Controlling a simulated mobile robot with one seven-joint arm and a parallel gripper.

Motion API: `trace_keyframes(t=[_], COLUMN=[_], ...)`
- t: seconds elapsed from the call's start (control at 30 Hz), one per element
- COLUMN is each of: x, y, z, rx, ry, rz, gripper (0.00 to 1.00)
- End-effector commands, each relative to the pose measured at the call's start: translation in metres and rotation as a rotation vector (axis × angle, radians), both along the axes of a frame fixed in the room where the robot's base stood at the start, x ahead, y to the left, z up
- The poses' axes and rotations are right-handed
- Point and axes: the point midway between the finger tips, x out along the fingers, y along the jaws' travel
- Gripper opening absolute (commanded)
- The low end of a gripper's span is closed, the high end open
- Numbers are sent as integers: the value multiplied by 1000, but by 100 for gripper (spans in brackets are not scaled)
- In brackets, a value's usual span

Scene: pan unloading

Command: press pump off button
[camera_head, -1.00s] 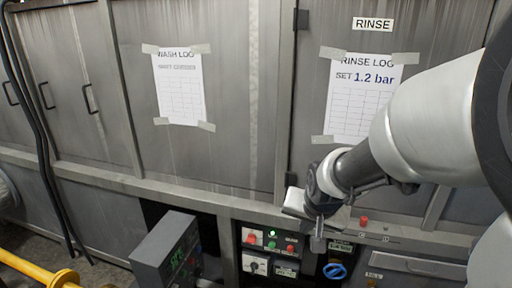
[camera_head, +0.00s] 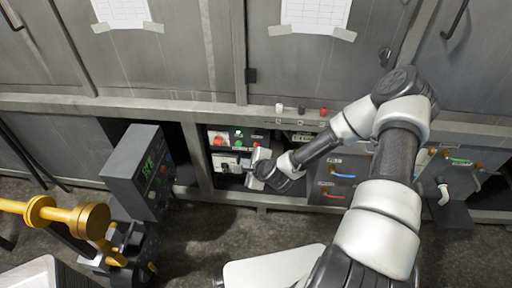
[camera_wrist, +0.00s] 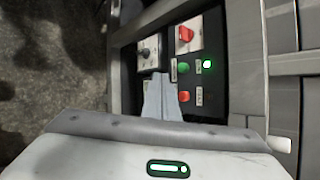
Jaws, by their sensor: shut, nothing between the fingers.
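The control panel (camera_head: 228,151) is set in the lower front of the grey machine. It carries a red button (camera_head: 257,144), a green button (camera_head: 239,143), a lit green lamp (camera_head: 238,133) and a red rotary switch (camera_head: 218,141). In the wrist view the red button (camera_wrist: 184,97) is just right of my fingers, below the green button (camera_wrist: 183,68). The labels are too small to read. My gripper (camera_head: 252,170) is shut and empty, in front of the panel's lower right part. Its fingers (camera_wrist: 161,82) also show in the wrist view; contact cannot be told.
A grey box with a green display (camera_head: 156,172) stands left of the panel. A yellow pipe (camera_head: 75,215) is at lower left. Small knobs (camera_head: 302,109) sit on the ledge above. A red handle (camera_head: 334,196) and pipe fittings are to the right.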

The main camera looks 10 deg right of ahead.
Motion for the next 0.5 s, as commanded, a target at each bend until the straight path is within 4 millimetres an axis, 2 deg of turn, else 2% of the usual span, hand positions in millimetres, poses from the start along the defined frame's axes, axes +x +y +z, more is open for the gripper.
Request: trace_keyframes(t=[0.03,0.2,0.4,0.5], x=[-1,2,-1,-2], y=[0,-9,-22,-27], z=[-12,-34,-51,-55], rx=[73,286,452,492], ry=[5,-5,-12,-16], rz=[-84,-374,-627,-695], gripper=[0,0,0,0])
